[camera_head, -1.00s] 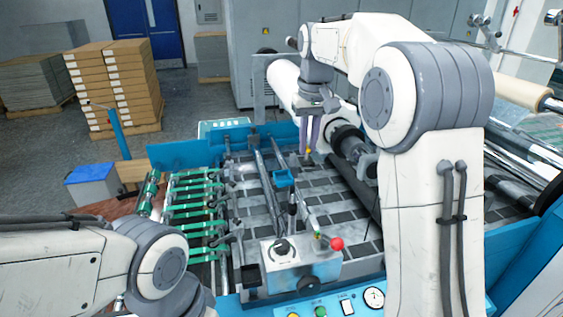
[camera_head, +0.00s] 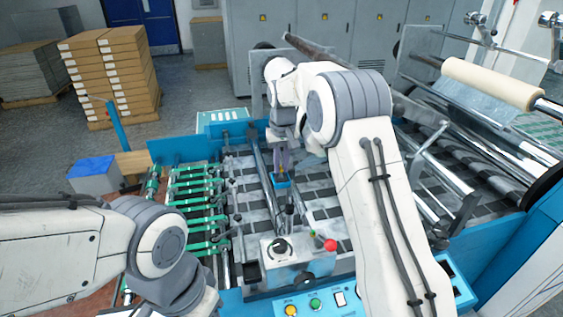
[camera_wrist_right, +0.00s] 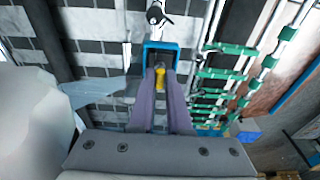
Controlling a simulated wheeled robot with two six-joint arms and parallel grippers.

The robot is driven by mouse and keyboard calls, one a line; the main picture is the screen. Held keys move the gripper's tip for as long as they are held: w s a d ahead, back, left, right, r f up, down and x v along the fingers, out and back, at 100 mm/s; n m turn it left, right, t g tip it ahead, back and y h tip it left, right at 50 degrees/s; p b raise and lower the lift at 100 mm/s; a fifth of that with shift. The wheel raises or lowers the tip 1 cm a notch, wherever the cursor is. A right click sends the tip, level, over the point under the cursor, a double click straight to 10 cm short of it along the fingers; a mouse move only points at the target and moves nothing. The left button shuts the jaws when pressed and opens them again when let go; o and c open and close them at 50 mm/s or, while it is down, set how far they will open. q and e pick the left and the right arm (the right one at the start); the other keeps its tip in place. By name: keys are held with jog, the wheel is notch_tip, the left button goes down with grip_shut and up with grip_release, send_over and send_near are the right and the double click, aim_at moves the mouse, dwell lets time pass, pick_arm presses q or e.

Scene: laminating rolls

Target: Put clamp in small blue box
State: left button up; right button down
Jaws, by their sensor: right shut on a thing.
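My right gripper (camera_head: 282,166) points down at the small blue box (camera_head: 282,184), its fingertips at the box's near opening. In the right wrist view the gripper's two purple-grey fingers (camera_wrist_right: 160,84) are shut on a small yellow piece, seemingly the clamp (camera_wrist_right: 159,77). The blue rim of the box (camera_wrist_right: 160,45) shows just beyond the fingertips. I cannot tell whether the clamp is inside the box or just above it. Most of the clamp is hidden between the fingers. My left arm reaches in at lower left, but its gripper is out of view.
The box sits over the machine bed of dark and light tiles. A metal block with a red knob (camera_head: 330,245) and upright levers stands just in front. Green rollers (camera_head: 200,210) lie to the left. A film roll (camera_head: 490,84) is at right.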

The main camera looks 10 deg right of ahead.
jog(key=shift+f, duration=0.1)
jog(key=c, duration=0.9)
grip_release()
jog(key=shift+o, duration=0.2)
